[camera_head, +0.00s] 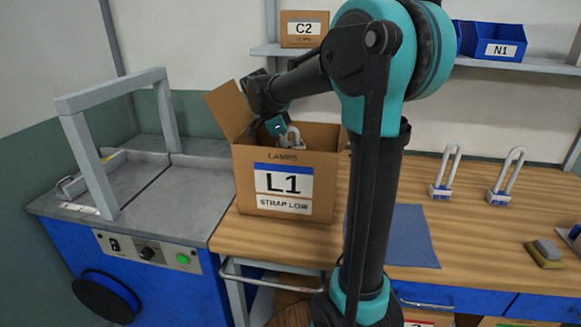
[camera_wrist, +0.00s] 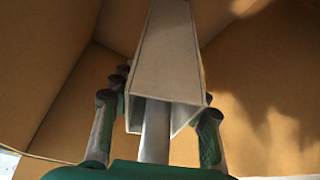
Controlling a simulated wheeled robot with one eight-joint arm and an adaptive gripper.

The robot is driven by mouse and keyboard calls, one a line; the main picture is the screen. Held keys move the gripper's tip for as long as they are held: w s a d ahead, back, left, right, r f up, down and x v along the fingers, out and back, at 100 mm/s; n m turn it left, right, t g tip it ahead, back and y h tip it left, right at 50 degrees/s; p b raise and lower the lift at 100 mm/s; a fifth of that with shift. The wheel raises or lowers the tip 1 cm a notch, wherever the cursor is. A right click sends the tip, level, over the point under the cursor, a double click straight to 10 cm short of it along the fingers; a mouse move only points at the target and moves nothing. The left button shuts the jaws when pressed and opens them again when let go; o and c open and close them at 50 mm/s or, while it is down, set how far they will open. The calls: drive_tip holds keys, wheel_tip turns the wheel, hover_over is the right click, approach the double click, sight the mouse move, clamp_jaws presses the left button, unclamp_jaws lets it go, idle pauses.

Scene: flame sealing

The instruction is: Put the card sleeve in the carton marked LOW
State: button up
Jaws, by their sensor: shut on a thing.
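The card sleeve (camera_wrist: 165,60) is a pale, hollow, open-ended piece in the wrist view, with a grey bar-like part showing at its open end. My gripper (camera_wrist: 160,110) has its fingers on both sides of the sleeve and is shut on it. The brown carton (camera_head: 322,175) is labelled LAMPS, L1 and STRAP LOW, and stands on the bench. In the head view my gripper (camera_head: 277,125) reaches into the carton's open top; its fingertips and the sleeve are not clear there. Brown carton walls surround the sleeve in the wrist view.
A pale U-shaped lamp (camera_head: 291,138) shows in the carton's mouth. Two similar lamps (camera_head: 446,172) (camera_head: 507,177) stand on the bench at right. A blue mat (camera_head: 412,237) lies behind my arm. A blue machine with a grey frame (camera_head: 75,155) stands left. A raised flap (camera_head: 229,110) borders the carton.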

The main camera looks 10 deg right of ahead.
drive_tip(key=shift+f, duration=1.95)
drive_tip(key=o, duration=1.5)
drive_tip(key=v, duration=1.2)
